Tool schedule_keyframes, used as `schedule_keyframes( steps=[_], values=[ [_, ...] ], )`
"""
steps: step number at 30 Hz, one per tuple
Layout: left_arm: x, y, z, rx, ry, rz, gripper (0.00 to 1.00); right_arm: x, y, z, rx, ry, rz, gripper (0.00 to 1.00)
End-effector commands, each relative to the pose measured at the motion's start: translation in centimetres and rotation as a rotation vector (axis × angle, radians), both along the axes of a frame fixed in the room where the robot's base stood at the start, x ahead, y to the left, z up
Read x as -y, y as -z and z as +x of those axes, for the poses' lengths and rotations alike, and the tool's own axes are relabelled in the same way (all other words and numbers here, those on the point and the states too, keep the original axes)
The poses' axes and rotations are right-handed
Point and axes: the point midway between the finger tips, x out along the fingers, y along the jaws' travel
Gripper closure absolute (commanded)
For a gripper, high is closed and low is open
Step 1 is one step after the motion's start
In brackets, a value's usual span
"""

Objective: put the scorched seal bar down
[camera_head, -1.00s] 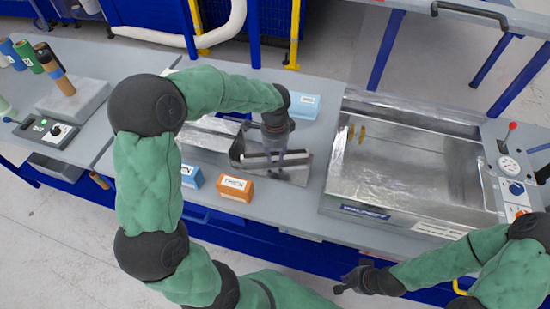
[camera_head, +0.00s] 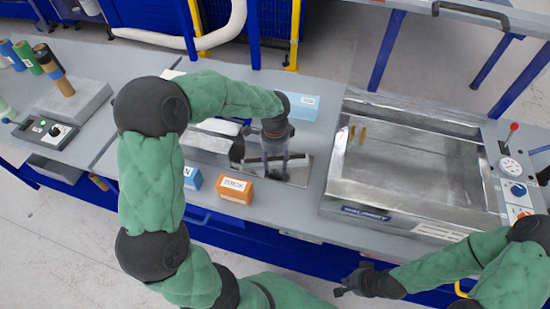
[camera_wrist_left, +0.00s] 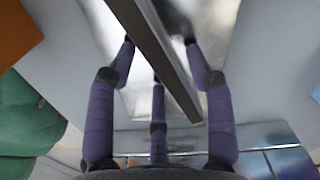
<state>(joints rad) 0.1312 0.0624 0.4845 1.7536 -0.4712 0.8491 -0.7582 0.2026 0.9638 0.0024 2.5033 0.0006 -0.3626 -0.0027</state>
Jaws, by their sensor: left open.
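The seal bar (camera_wrist_left: 165,55), a long dark strip, runs diagonally between my left gripper's fingers in the left wrist view. My left gripper (camera_wrist_left: 158,65) is open, with its fingers spread on both sides of the bar. In the head view the left gripper (camera_head: 275,163) is low over a shiny metal tray (camera_head: 298,172), and the bar is mostly hidden or blurred there. I cannot tell whether the bar touches the tray. My right gripper (camera_head: 346,287) is at the bottom, in front of the bench and away from the bar; its jaws are too small to read.
An orange box (camera_head: 235,189) and a blue box (camera_head: 191,178) stand in front of the tray. A large open metal chamber (camera_head: 332,190) is to the right. Spools (camera_head: 45,57) stand at far left.

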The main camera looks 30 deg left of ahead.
Motion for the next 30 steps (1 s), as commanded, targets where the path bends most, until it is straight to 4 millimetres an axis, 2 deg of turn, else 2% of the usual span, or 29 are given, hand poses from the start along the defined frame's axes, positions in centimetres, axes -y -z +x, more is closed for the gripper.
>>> schedule_keyframes(
  steps=[5,12,18,24,30],
  values=[
    [0.0,-2.2,0.1,0.004,0.000,0.001,0.47,0.0,-0.7,0.0,0.000,0.000,0.000,1.00],
    [0.0,-7.1,0.1,0.004,0.000,0.001,0.47,0.0,-2.0,0.0,0.000,0.000,0.000,1.00],
    [0.0,-10.3,0.0,0.002,0.000,0.000,0.47,0.0,-2.8,0.0,0.000,0.000,0.000,1.00],
    [0.0,-12.0,0.0,0.002,0.000,0.000,0.47,0.0,-3.1,0.0,0.000,0.000,0.000,1.00],
    [0.0,-12.2,0.0,0.001,0.000,0.000,0.47,0.0,-3.1,0.0,0.000,0.000,0.000,1.00]
  ],
)
